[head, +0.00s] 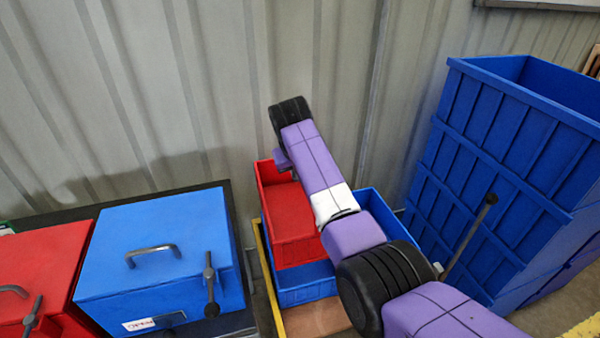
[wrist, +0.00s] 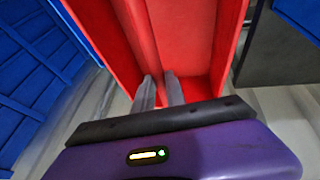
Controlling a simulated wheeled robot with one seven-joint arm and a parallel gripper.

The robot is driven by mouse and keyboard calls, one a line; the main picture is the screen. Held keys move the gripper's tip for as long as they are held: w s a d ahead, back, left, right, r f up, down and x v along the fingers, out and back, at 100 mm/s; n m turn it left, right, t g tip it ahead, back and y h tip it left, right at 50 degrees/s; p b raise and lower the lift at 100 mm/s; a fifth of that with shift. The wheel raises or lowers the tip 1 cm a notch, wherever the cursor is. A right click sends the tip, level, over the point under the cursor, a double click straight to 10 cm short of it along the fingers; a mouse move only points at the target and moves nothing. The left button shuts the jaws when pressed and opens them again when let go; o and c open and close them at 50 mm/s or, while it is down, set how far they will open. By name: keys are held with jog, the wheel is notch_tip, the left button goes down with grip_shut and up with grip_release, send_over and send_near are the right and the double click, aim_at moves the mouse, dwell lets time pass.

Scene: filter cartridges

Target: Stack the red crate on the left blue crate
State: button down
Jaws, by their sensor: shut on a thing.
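The red crate (head: 294,227) is open-topped and shows in the head view left of my arm. It overlaps a blue crate (head: 306,292) just below it; I cannot tell whether they touch. My arm hides part of both crates. In the wrist view, the red crate (wrist: 190,40) fills the upper middle. My gripper (wrist: 160,88) is shut on the red crate's near wall, with its two grey fingers close together. In the head view the fingers are hidden behind my arm.
A tall stack of blue crates (head: 490,150) stands at the right. A blue box with a handle (head: 160,240) and a red box (head: 40,270) stand at the left. A yellow edge (head: 268,270) runs beside the lower blue crate. A corrugated wall (head: 220,80) is behind.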

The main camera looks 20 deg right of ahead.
jog(key=b, duration=0.6)
send_over(300, 217)
jog(key=shift+f, duration=5.65)
jog(key=c, duration=1.3)
grip_release()
jog(key=shift+s+f, duration=0.1)
jog(key=shift+f, duration=0.05)
jog(key=v, duration=0.8)
